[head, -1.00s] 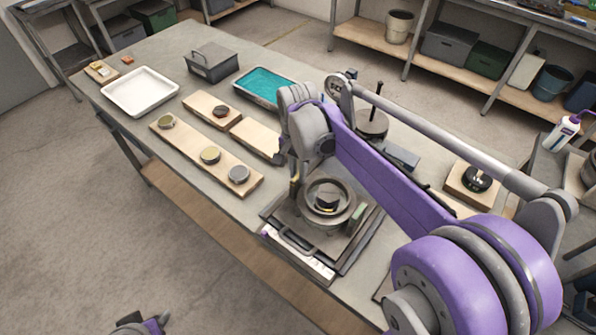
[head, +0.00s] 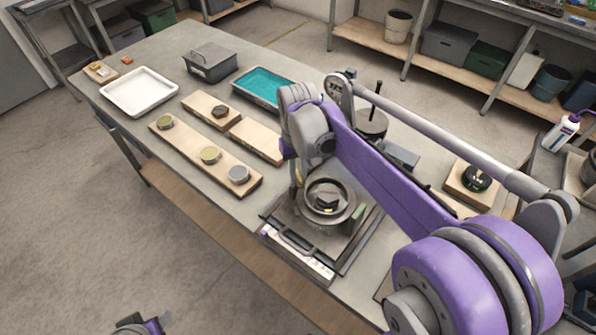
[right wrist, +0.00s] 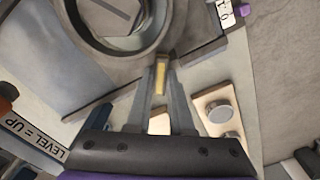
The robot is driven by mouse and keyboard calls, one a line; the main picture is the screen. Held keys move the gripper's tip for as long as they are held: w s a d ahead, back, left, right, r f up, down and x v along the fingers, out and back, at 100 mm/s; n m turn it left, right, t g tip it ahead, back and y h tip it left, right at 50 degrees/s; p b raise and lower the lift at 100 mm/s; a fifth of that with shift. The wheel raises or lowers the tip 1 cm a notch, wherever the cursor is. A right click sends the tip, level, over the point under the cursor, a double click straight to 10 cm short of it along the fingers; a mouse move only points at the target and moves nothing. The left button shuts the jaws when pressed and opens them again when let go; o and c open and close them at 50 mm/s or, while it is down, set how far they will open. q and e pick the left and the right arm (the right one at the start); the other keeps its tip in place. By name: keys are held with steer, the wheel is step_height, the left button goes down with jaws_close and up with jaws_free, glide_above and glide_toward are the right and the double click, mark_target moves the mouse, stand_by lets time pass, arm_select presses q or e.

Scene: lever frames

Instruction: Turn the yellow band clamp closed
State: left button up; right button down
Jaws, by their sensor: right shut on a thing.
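A round metal ring fitting (head: 326,201) with a dark block in its middle sits on a square dark plate (head: 345,262) at the table's front. The yellow lever of the band clamp (head: 298,176) stands at the ring's left side; my right wrist hides its upper part. In the right wrist view, my right gripper (right wrist: 161,66) is shut on the yellow lever (right wrist: 160,82), beside the ring's rim (right wrist: 100,45). A small purple and grey part of mine shows at the head view's bottom left, but no left fingers are visible.
A white label reading "LEVEL = UP" (right wrist: 33,137) lies near the plate. Wooden boards with round pucks (head: 185,143), a white tray (head: 139,91), a teal tray (head: 262,87) and a grey lidded box (head: 211,61) stand further left.

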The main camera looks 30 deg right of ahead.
mark_target(298, 175)
steer(key=n, duration=0.6)
steer(key=shift+d+n, duration=0.1)
steer(key=shift+n, duration=0.3)
stand_by(0.4)
steer(key=c, duration=0.8)
jaws_free()
steer(key=shift+r, duration=0.15)
step_height(298, 175, up, 11)
steer(key=shift+f+p, duration=0.2)
steer(key=shift+p, duration=0.15)
